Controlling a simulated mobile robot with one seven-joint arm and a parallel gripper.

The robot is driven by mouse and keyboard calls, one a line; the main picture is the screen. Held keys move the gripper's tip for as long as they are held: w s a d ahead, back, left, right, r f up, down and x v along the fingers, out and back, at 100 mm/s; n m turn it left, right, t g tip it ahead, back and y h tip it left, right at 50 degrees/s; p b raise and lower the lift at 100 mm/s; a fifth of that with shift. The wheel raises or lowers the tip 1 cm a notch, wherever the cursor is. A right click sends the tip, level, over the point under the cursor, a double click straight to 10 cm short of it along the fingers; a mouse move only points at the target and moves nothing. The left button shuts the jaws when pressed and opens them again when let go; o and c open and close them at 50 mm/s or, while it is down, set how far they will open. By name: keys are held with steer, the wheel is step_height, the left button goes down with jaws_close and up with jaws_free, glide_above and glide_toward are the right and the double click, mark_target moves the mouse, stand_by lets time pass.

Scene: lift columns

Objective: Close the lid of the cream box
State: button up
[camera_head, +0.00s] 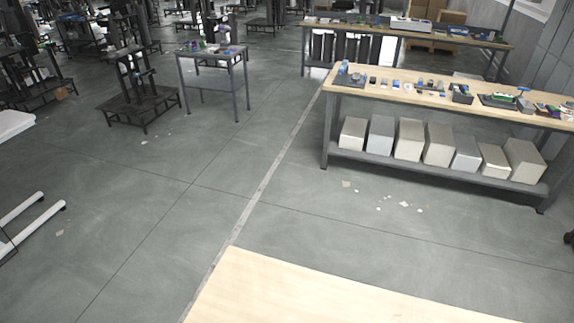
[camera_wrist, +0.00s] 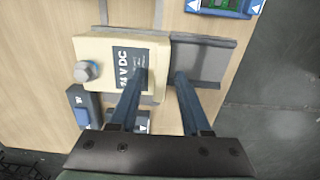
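A cream box (camera_wrist: 101,59) is mounted on a light wood surface in the wrist view. It has a dark label (camera_wrist: 128,64) reading 24 V DC and a round grey knob (camera_wrist: 87,71) at its lower left. I cannot tell which part is its lid or how far it stands open. My gripper (camera_wrist: 161,75) is open, its two dark fingers apart with nothing held. The left fingertip overlaps the label, and the right fingertip overlaps a grey panel (camera_wrist: 203,57) beside the box. Contact cannot be told. Neither the box nor my gripper shows in the head view.
A grey-blue switch unit (camera_wrist: 82,105) sits below the box, and a blue-framed device (camera_wrist: 222,7) is above right. The head view shows a bare wooden tabletop (camera_head: 300,295) in front, a workbench (camera_head: 440,97) with small parts, and open grey floor.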

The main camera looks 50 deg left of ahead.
step_height(320, 180, up, 3)
steer(key=p, duration=0.2)
steer(key=shift+f+p, duration=0.15)
steer(key=shift+p, duration=0.2)
steer(key=shift+r+p, duration=0.3)
steer(key=shift+r, duration=1.35)
